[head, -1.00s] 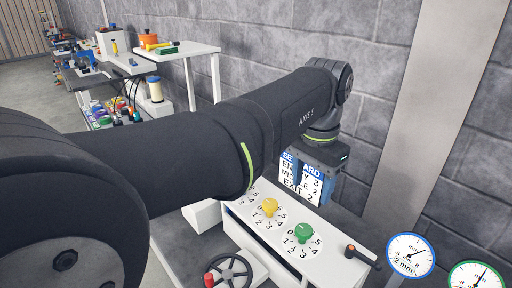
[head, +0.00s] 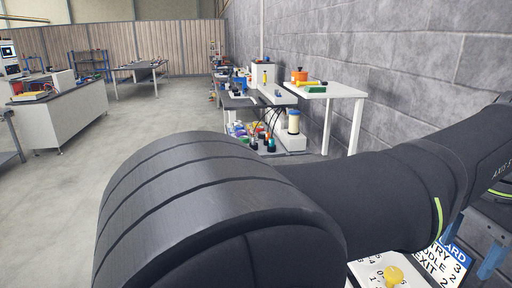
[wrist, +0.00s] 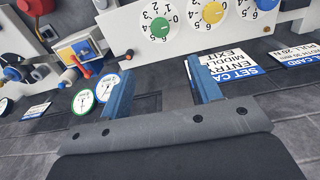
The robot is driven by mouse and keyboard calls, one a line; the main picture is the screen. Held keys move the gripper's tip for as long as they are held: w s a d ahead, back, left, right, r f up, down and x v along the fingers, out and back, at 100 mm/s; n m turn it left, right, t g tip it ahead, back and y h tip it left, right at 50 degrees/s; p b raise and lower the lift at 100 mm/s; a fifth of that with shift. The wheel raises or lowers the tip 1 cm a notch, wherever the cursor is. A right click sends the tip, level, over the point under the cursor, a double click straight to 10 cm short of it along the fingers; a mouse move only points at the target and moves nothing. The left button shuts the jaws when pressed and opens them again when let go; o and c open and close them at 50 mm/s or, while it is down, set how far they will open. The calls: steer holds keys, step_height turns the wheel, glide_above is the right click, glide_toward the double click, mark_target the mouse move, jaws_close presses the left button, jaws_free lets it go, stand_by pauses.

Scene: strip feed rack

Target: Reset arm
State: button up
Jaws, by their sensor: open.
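In the wrist view my gripper (wrist: 160,82) has its two blue fingers well apart, with nothing between them. In the head view only part of it (head: 490,258) shows at the lower right edge, beside the set card (head: 443,266). The card (wrist: 232,65) also shows upside down in the wrist view, beyond the right finger. The white panel (wrist: 120,32) carries a green knob (wrist: 159,27) and a yellow knob (wrist: 213,13) on numbered dials. The yellow knob also shows in the head view (head: 393,275). The fingers appear apart from the knobs.
A block with a red-orange handle (wrist: 83,68) is nearby. The grey wall (head: 420,60) runs along the right. Open floor (head: 80,190) lies left.

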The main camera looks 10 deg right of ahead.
step_height(320, 180, down, 18)
steer(key=shift+r, duration=0.25)
stand_by(0.3)
steer(key=shift+r, duration=0.15)
steer(key=shift+f, duration=0.35)
steer(key=shift+r+n, duration=0.2)
steer(key=shift+n, duration=1.5)
steer(key=n, duration=0.5)
steer(key=shift+n, duration=0.4)
step_height(320, 180, up, 8)
steer(key=shift+f, duration=0.1)
stand_by(1.6)
